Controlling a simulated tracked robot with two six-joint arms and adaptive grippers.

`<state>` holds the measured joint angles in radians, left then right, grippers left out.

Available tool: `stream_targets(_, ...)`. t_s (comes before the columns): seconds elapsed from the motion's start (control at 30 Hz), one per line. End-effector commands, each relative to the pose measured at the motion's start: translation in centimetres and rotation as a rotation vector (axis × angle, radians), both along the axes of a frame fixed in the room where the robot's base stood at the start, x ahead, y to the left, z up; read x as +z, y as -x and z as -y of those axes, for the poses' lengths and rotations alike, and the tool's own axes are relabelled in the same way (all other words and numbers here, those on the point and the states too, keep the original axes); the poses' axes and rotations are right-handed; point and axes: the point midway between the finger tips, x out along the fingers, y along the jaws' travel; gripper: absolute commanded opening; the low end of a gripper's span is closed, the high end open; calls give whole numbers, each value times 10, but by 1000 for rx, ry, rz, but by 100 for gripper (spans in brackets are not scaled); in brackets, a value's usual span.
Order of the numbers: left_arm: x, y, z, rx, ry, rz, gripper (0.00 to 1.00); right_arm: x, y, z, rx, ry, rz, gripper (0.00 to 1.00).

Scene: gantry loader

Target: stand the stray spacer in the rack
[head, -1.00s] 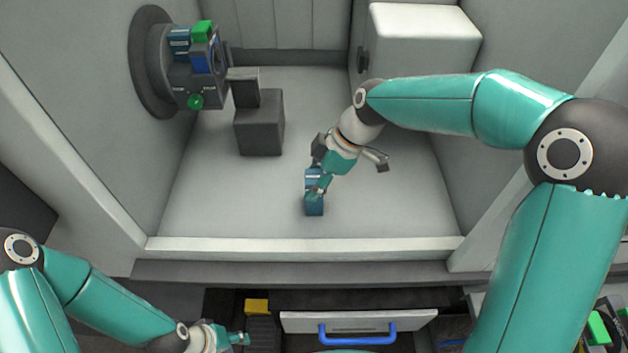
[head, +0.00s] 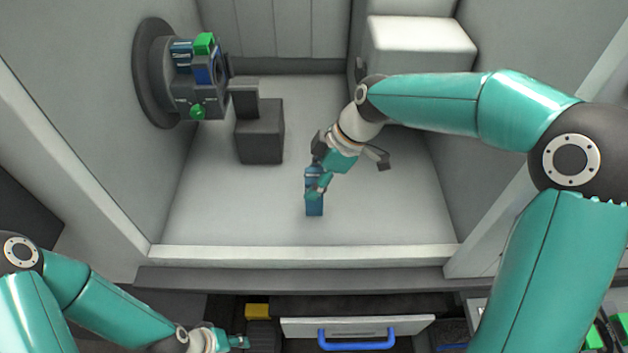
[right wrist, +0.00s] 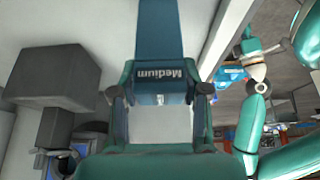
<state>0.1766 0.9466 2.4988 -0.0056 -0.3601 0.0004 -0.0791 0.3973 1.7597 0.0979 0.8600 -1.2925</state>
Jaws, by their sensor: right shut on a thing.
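The spacer (head: 315,206) is a blue block, seen inside the light cabinet near its front; the right wrist view shows it marked "Medium" (right wrist: 160,75). My right gripper (head: 317,187) is shut on it, with a finger on either side in the right wrist view (right wrist: 160,94). Whether the spacer touches the cabinet floor I cannot tell. My left gripper (head: 238,341) is low at the left, outside the cabinet and away from the spacer; its finger opening is unclear. I cannot pick out the rack with certainty.
A round chuck (head: 160,75) with blue and green parts is on the left wall. A dark stepped block (head: 260,140) stands behind and left of the spacer. A white box (head: 420,45) is at the back right. A front sill (head: 300,257) and blue-handled drawer (head: 300,327) lie below.

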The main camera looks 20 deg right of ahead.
Motion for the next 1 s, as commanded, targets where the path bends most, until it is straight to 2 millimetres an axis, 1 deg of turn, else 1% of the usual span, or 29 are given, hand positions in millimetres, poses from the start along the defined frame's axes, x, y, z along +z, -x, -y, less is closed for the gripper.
stream_targets(0.03, 3, 0, 0, 0, 0, 0, 40, 5, 0, 0, -1, 0, 2, 11)
stream_targets(0.6, 20, 0, 0, 0, 0, 0, 40, 32, 0, 0, -1, 0, 2, 11)
stream_targets(1.0, 20, 0, 0, 0, 0, 0, 40, 33, -1, 0, -6, -1, 2, 11)
